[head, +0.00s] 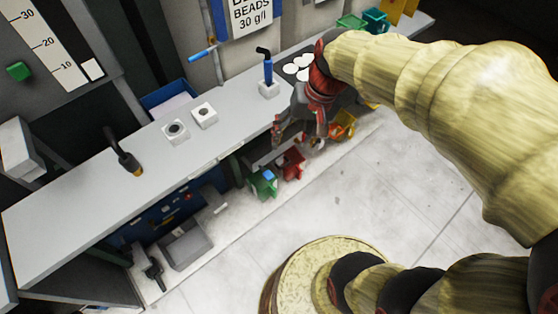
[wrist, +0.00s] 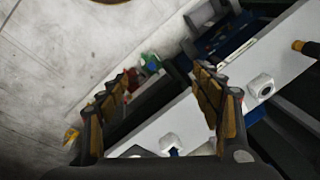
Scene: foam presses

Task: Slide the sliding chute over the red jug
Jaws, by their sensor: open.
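The red jug (head: 291,164) stands low beneath the front edge of the grey bench (head: 75,205), between a green container (head: 264,184) and a yellow one (head: 343,124). My gripper (head: 297,134) is over the bench's front edge, above the red jug in the picture, and hides part of that area. In the wrist view my gripper (wrist: 162,78) is open, its fingers wide apart with nothing between them. Small green and red items show past the left finger. I cannot tell for sure which part is the sliding chute; a blue upright handle (head: 268,72) stands on a white block on the bench.
Two white blocks with dark round openings (head: 176,131) and a black-and-orange handle (head: 129,162) are on the bench. White discs (head: 291,68) lie on a dark plate behind my gripper. A grey bin (head: 186,246) sits below the bench. The floor (head: 350,205) in front is clear.

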